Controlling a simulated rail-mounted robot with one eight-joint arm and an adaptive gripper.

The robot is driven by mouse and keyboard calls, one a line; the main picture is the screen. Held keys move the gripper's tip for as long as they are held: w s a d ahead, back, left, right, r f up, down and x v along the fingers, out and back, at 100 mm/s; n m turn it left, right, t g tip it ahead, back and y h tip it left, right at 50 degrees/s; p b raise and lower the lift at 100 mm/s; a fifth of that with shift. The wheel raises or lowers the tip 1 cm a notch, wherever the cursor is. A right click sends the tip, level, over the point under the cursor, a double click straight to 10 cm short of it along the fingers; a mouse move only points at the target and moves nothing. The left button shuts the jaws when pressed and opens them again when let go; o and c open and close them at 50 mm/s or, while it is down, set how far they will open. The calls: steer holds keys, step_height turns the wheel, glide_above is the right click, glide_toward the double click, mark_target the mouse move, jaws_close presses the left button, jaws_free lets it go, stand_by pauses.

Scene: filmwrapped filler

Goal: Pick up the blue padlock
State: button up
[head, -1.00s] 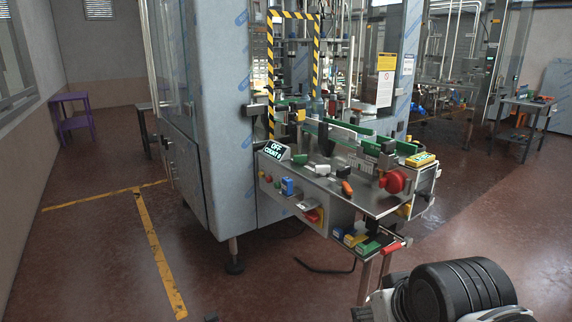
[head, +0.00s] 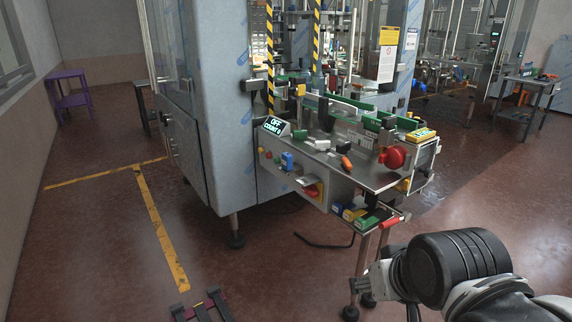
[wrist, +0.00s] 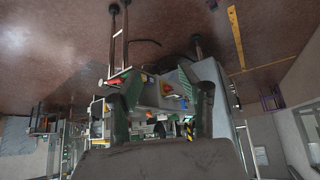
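A small blue block-like thing, likely the blue padlock (head: 337,208), lies at the left end of a row on the low shelf at the front of the machine. It is too small to make out a shackle. Another blue piece (head: 287,160) sits on the machine's front panel. My gripper (wrist: 163,88) shows in the wrist view with its two dark fingers apart and nothing seen between them. The machine front lies beyond the fingers, at a distance. The blue padlock cannot be made out clearly in the wrist view. The head view does not clearly show my fingers.
Yellow (head: 353,214) and green (head: 367,222) blocks lie beside the blue one, with a red-handled thing (head: 391,221) at the shelf's edge. Open floor lies in front.

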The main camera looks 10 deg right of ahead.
steer(key=shift+o, duration=1)
